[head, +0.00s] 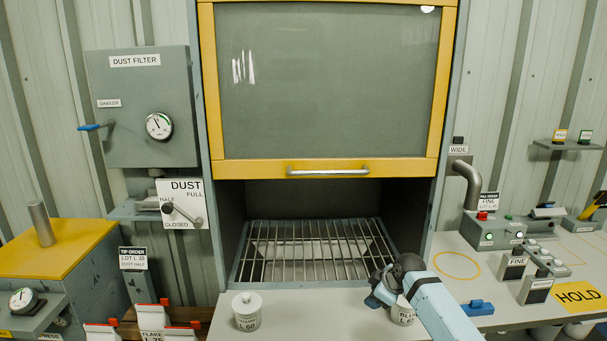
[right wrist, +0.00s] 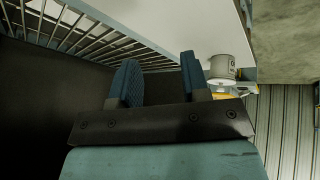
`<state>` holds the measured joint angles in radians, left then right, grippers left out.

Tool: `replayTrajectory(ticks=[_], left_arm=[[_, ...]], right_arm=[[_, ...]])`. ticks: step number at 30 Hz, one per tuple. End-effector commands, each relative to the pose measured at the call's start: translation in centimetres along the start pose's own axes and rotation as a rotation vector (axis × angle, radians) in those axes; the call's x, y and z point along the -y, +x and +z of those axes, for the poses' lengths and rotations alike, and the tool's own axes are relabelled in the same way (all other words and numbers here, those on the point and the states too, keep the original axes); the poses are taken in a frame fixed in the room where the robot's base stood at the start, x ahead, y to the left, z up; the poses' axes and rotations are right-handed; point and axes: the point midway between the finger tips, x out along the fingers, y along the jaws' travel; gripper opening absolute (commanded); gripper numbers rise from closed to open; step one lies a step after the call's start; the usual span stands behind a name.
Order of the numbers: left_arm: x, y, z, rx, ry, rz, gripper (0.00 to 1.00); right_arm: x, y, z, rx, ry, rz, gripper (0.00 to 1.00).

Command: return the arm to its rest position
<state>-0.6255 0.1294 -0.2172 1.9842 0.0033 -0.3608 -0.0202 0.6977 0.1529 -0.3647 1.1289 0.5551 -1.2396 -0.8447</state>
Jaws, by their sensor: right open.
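My right arm (head: 450,310) reaches in from the lower right in the head view. Its gripper (head: 383,291) is over the front shelf, just before the grate, and partly covers a white labelled pot. In the right wrist view the two blue fingers of this gripper (right wrist: 161,82) stand apart with nothing between them. A pale pot (right wrist: 222,69) is beside the right-hand finger, outside the jaws. My left gripper is not in view.
The metal grate (head: 315,250) lies in the cabinet opening under the raised yellow-framed sash (head: 318,167). A blue item (head: 477,307) and control boxes (head: 494,232) are to the right.

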Motion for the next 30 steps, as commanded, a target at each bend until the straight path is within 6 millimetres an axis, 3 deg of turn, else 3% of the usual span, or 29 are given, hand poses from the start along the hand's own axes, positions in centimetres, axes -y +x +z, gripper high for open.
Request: replayTrajectory(ticks=[1,6,13,17,24,30], left_arm=[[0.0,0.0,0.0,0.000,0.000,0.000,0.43],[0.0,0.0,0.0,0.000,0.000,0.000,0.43],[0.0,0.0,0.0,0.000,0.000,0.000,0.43],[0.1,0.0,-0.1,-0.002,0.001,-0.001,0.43],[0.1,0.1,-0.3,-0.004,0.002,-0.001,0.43],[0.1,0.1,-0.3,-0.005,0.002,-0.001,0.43]], right_arm=[[2.7,1.8,1.9,-0.009,0.038,0.013,0.42],[10.4,5.2,7.1,-0.054,0.169,0.081,0.42],[20.9,6.1,13.6,-0.133,0.347,0.171,0.42],[26.7,4.8,16.9,-0.184,0.446,0.219,0.42],[36.0,-0.4,21.7,-0.285,0.612,0.299,0.42],[40.4,-4.8,23.6,-0.350,0.696,0.342,0.42]])
